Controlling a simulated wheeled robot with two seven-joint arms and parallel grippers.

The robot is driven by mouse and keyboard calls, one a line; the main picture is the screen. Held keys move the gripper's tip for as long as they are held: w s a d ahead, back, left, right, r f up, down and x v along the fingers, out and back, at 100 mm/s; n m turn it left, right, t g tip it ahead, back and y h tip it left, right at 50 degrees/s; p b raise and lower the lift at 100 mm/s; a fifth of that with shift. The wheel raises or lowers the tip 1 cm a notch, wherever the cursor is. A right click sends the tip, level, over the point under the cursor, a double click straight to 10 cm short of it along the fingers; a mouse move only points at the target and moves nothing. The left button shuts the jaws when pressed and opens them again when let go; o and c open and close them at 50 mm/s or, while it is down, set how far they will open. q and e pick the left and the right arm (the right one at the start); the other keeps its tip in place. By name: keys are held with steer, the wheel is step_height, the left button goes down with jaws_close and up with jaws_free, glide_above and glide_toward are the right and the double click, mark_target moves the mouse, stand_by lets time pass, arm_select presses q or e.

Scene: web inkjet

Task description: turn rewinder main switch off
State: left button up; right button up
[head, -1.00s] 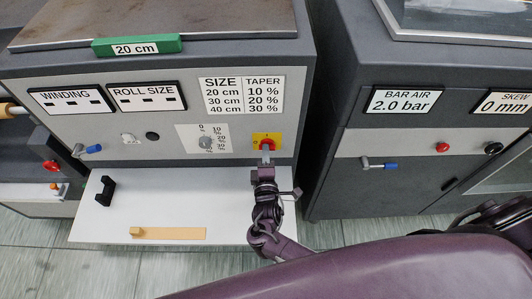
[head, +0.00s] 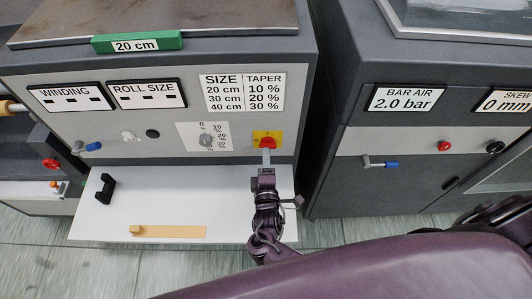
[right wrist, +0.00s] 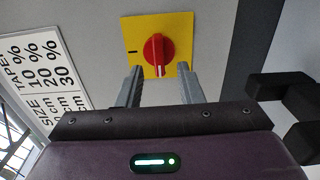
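The rewinder main switch is a red rotary knob (head: 268,141) on a yellow square plate (head: 258,134) at the right end of the grey control panel. In the right wrist view the red knob (right wrist: 158,50) shows a white mark on its lower half, and a black dash lies to its left on the yellow plate (right wrist: 130,28). My right gripper (right wrist: 162,82) is open, its two grey fingers apart and pointing at the plate, just short of the knob with nothing between them. In the head view the right gripper (head: 266,158) is right below the knob. My left gripper is not in view.
A white shelf (head: 200,190) juts out below the panel, with a black handle (head: 105,190) and a tan piece (head: 168,232). A size and taper chart (head: 242,92) and a small dial (head: 207,140) are left of the switch. Another dark cabinet (head: 350,110) stands right.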

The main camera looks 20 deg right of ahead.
steer(key=v, duration=0.5)
steer(key=shift+b, duration=0.4)
